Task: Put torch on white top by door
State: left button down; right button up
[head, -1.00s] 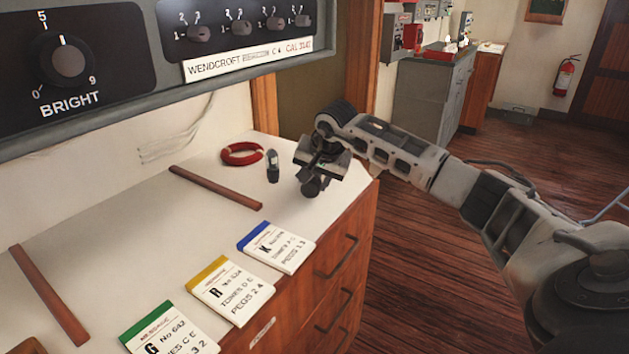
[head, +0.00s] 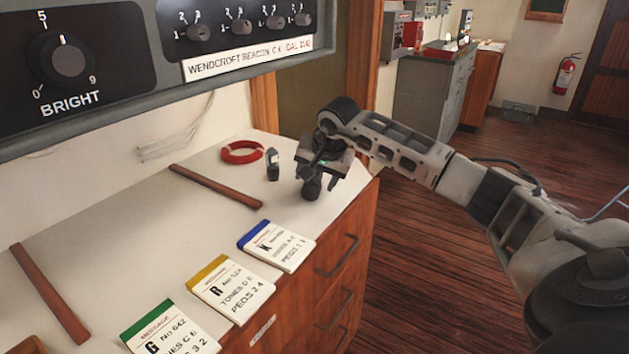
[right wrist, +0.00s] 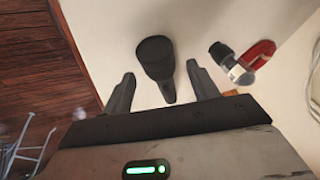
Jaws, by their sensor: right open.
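A dark torch (head: 311,187) with a wide round head is at the right end of the white worktop (head: 120,222). My right gripper (head: 323,166) is above it, pointing down, and partly hides it. In the right wrist view the torch (right wrist: 155,58) shows between the two spread fingers of my right gripper (right wrist: 160,85), with gaps on both sides. The gripper is open and holds nothing. My left gripper is out of view. A brown door (head: 607,80) is at the far right.
A small dark-and-clear object (head: 272,165) and a red ring (head: 242,152) lie left of the torch. Brown strips (head: 215,186) and several label cards (head: 277,246) are nearer. A grey cabinet (head: 430,95) stands at the back. The wooden floor (head: 450,270) is open.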

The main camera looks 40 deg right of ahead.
jog(key=v, duration=1)
jog(key=shift+s+r, duration=0.1)
jog(key=shift+s, duration=0.05)
